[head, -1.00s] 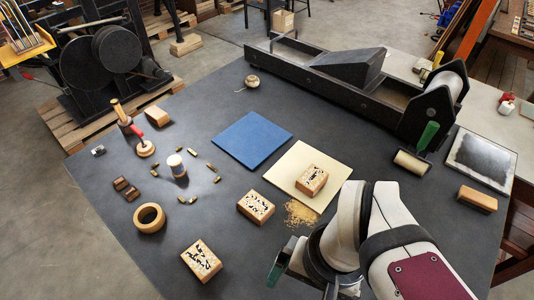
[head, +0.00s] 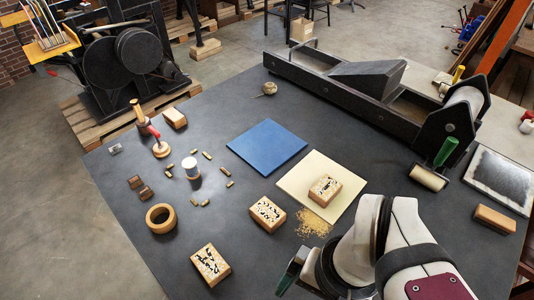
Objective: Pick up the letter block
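Three wooden blocks with black raised lettering are in the head view, and I cannot tell which is the letter block. One block (head: 325,190) lies on the cream sheet (head: 300,188). A second block (head: 268,213) lies on the dark table just left of that sheet. A third block (head: 210,264) lies nearer the front. My gripper (head: 288,277) is at the bottom, right of the third block and apart from it. A green-tipped finger shows; the rest is hidden by my arm, so its opening is unclear.
Brown crumbs (head: 313,224) lie by the cream sheet. A tape roll (head: 161,218), a thread spool (head: 191,168) and small brass pieces (head: 187,203) are to the left. A blue sheet (head: 267,146) lies behind. A long press (head: 370,92) and roller (head: 429,178) bound the back right.

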